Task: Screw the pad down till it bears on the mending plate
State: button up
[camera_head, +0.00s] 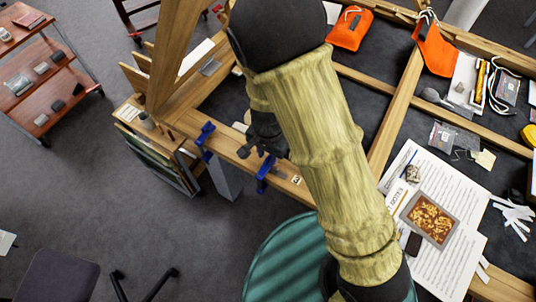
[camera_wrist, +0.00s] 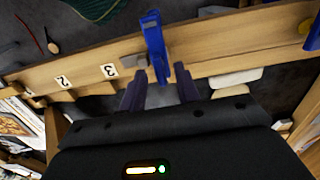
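A blue clamp (camera_head: 265,172) sits on the front wooden rail in the head view. In the wrist view this clamp (camera_wrist: 155,42) stands over the rail, its near end between my fingertips. My gripper (camera_wrist: 161,78) is open, one finger on each side of that end, with gaps visible. In the head view my gripper (camera_head: 258,153) is beside the clamp, partly behind my arm. A small grey plate (camera_wrist: 134,62), apparently the mending plate, lies on the rail left of the clamp, near the label 3. The pad and its contact with the plate are hidden.
A second blue clamp (camera_head: 205,133) is on the same rail (camera_head: 225,143) to the left; it shows at right in the wrist view (camera_wrist: 313,36). A teal round stool (camera_head: 285,262) stands in front. Papers and a tray (camera_head: 431,218) lie on the right.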

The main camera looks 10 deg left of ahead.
jog(key=shift+f, duration=0.4)
grip_shut()
